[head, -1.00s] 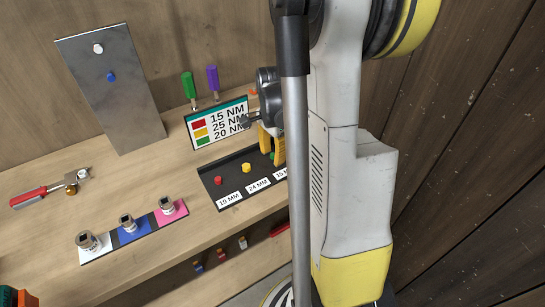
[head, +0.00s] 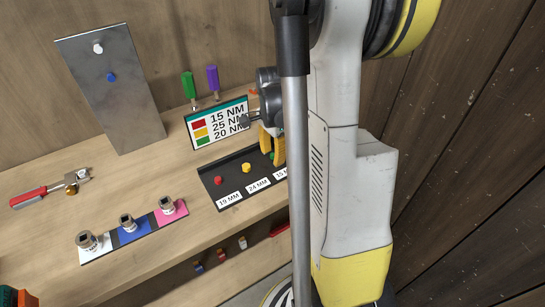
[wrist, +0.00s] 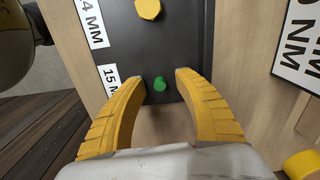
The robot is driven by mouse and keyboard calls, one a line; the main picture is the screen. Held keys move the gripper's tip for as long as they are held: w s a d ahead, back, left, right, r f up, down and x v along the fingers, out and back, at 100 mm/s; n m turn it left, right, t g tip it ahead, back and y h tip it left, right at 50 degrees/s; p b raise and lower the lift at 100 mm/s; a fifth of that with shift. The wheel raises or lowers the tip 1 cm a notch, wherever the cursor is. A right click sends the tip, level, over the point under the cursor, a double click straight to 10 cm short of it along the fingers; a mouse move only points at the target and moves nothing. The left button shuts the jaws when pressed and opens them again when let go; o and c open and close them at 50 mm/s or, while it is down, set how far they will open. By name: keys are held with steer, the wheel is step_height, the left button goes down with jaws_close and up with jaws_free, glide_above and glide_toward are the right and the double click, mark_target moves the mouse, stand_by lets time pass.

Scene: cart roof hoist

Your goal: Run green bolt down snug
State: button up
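The green bolt (wrist: 160,84) stands in the dark tray (wrist: 185,35) by the 15 MM label (wrist: 110,79). In the head view the bolt (head: 271,155) is mostly hidden behind my gripper (head: 273,146). In the wrist view my gripper (wrist: 160,77) is open and empty. Its two yellow fingers are apart, one on each side of the bolt, with visible gaps to both. I cannot tell how far above the tray the fingertips are. The torque sign (head: 217,123) shows a green square in its bottom row, beside 20 NM.
The yellow bolt (head: 246,168) and red bolt (head: 218,181) share the tray. Three sockets stand on a coloured strip (head: 143,226). A red-handled wrench (head: 40,195) lies at left. Green (head: 188,86) and purple (head: 212,78) handles stand behind the sign. A metal plate (head: 125,110) leans behind.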

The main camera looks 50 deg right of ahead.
mark_target(273, 154)
step_height(273, 154, up, 7)
steer(key=p, duration=0.5)
steer(key=shift+r, duration=0.1)
